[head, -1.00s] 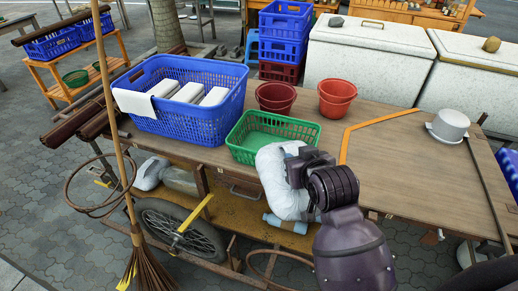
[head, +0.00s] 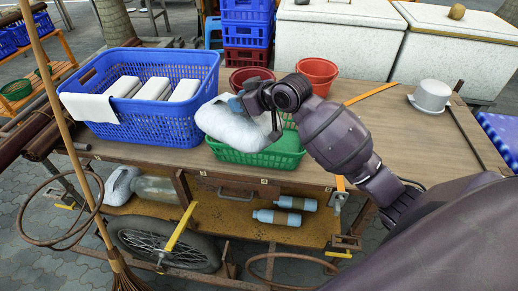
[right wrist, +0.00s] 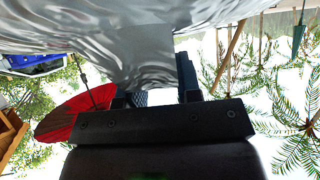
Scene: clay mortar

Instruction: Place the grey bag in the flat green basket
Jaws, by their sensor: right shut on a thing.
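The grey bag (head: 234,124) hangs from my right gripper (head: 258,104) at the left part of the flat green basket. My right gripper is shut on the bag's top. The bag's surface also fills the top of the right wrist view (right wrist: 140,50). The green basket (head: 240,155) stands on the wooden cart top; its right and back parts are partly hidden by the bag and my right arm. Whether the bag touches the basket floor cannot be told. My left gripper is not in view.
A large blue basket (head: 145,133) with white packets stands close left of the green basket. Red pots (head: 318,75) stand behind it. A white cup on a saucer (head: 432,96) is at the right. The tabletop (head: 400,135) right of my arm is mostly clear.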

